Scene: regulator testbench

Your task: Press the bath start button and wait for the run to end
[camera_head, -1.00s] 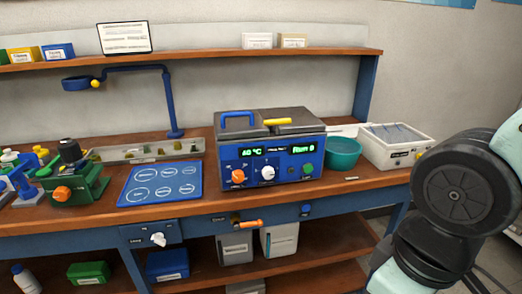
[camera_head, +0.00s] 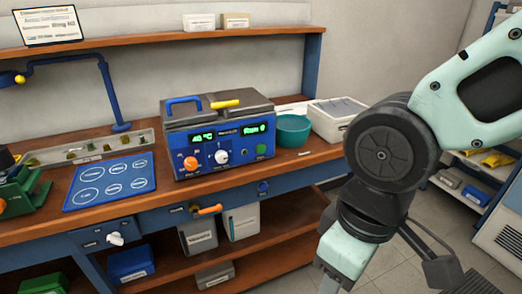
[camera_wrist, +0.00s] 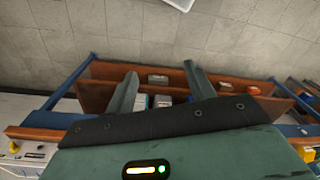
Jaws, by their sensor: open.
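The bath (camera_head: 218,131) is a blue box with a grey lid, standing on the bench in the head view. The lid looks shut and has a blue handle and a yellow handle. Its front has two green displays, an orange knob (camera_head: 191,163), a white knob (camera_head: 222,157) and a green button (camera_head: 261,149) at the right. My gripper (camera_wrist: 162,82) shows in the wrist view with its two fingers apart and nothing between them. It points down over the bench's lower shelves and the floor, away from the bath's front.
A teal bowl (camera_head: 293,130) and a white box (camera_head: 336,117) stand right of the bath. A blue mat (camera_head: 110,181) with circles lies left of it. An orange handle (camera_head: 208,210) sticks out of the bench front below the bath. Open floor (camera_head: 405,252) lies right of the bench.

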